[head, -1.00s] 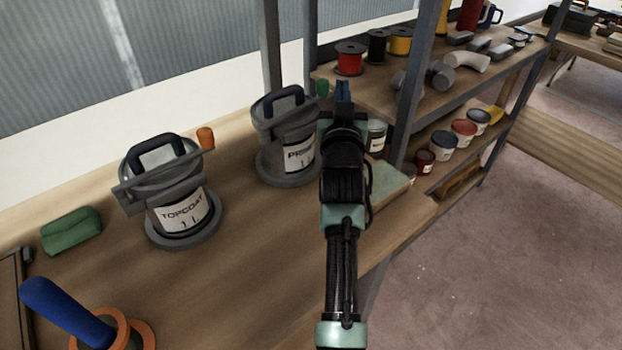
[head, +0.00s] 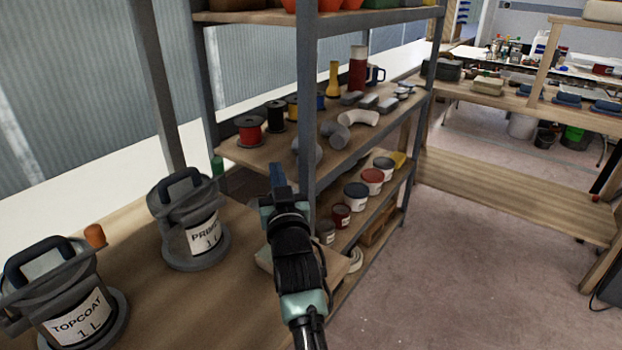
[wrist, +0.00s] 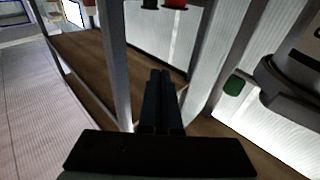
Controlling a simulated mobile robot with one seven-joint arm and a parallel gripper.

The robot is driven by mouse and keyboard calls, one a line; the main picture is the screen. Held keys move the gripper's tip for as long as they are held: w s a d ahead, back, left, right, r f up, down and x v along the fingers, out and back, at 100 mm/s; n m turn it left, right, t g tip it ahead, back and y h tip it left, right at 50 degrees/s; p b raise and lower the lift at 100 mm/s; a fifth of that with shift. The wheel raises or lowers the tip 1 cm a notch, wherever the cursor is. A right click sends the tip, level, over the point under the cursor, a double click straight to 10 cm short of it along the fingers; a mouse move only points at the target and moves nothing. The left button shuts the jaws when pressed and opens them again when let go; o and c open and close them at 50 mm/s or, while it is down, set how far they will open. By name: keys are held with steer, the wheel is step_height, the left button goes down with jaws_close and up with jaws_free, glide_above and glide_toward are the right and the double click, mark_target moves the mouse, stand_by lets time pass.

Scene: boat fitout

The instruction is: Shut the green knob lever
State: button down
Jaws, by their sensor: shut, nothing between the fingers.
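The green knob (head: 217,166) stands at the back right of the grey PRIMER dispenser (head: 188,232), near the shelf post. In the wrist view the green knob (wrist: 233,85) is right of my fingers, beside the dispenser's grey body (wrist: 290,80). How its lever joins the dispenser is mostly hidden. My gripper (head: 277,176) is shut and empty, to the right of the knob and apart from it. Its closed dark fingers (wrist: 160,75) also show in the wrist view, pointing toward the shelf rack.
The TOPCOAT dispenser (head: 62,290) with an orange knob (head: 95,235) stands at left. A grey shelf post (head: 307,110) rises just right of my gripper. Shelves hold a red spool (head: 249,130) and several paint tins. Open floor (head: 440,270) lies to the right.

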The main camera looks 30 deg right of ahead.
steer(key=s+d, duration=0.3)
steer(key=d, duration=0.2)
steer(key=shift+s+d+f+b, duration=0.15)
steer(key=shift+f+b, duration=0.25)
steer(key=s+a+r+n+t+y, duration=0.2)
steer(key=s+a+r, duration=0.1)
steer(key=a+r, duration=0.8)
steer(key=s+a+r+n+t+y, duration=0.1)
steer(key=s+a+r+t+y, duration=0.15)
steer(key=a+r, duration=0.75)
steer(key=s+a+r+t, duration=0.2)
steer(key=s+a+r, duration=0.1)
steer(key=s+r, duration=0.55)
steer(key=s+a+r+t, duration=0.2)
steer(key=s+a+r, duration=0.1)
steer(key=s+r, duration=0.55)
step_height(320, 180, up, 20)
steer(key=s+p, duration=0.2)
steer(key=p, duration=2)
steer(key=shift+s+d+r, duration=0.15)
steer(key=shift+d+r, duration=0.1)
steer(key=shift+y, duration=0.25)
